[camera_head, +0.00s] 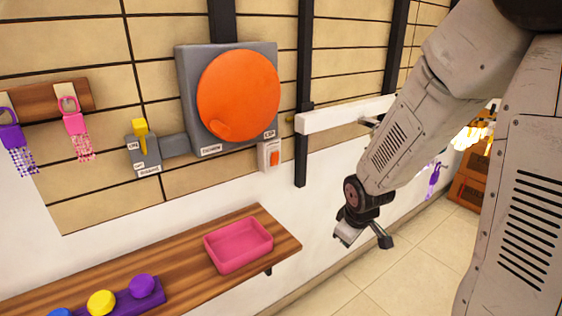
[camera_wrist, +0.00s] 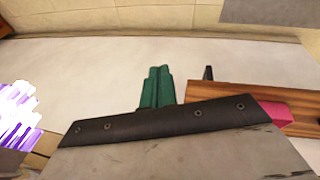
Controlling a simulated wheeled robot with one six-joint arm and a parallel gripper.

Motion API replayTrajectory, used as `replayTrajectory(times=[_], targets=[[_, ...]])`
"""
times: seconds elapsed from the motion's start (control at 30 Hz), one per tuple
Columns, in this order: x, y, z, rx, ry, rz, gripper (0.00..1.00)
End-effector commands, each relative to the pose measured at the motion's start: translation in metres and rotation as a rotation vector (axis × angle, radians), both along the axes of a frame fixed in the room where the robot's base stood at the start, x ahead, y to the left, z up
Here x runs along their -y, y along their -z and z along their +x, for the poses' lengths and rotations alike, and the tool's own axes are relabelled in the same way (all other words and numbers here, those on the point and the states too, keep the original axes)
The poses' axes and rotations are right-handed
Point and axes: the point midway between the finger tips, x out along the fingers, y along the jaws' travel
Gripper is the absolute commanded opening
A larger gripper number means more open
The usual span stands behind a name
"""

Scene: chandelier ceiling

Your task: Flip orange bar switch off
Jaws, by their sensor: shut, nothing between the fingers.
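A small white wall switch (camera_head: 265,146) with an orange bar (camera_head: 274,158) is mounted just below the lower right corner of a grey box. The bar's on or off position is too small to tell. My gripper (camera_head: 347,237) hangs to the right of the switch and lower, in front of the white lower wall, apart from it. In the wrist view, my gripper's green fingers (camera_wrist: 158,72) are together and empty. The switch does not show in the wrist view.
A large orange disc (camera_head: 238,95) sits on the grey box (camera_head: 186,75). A yellow lever switch (camera_head: 141,135) is left of it. A wooden shelf (camera_head: 180,257) below holds a pink tray (camera_head: 239,264) and coloured buttons. A white rail (camera_head: 340,114) runs along the wall. Floor is clear.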

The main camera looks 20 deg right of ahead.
Motion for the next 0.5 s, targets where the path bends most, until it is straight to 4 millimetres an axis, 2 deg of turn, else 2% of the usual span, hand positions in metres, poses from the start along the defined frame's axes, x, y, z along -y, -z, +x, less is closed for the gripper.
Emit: replayTrajectory(times=[0.03, 0.2, 0.37, 0.5], targets=[[0.002, 0.014, 0.013, 0.038, -0.060, -0.012, 0.00], [0.000, 0.042, 0.060, 0.234, -0.286, -0.059, 0.00], [-0.007, 0.054, 0.096, 0.444, -0.492, -0.133, 0.00], [-0.018, 0.049, 0.120, 0.652, -0.650, -0.217, 0.00]])
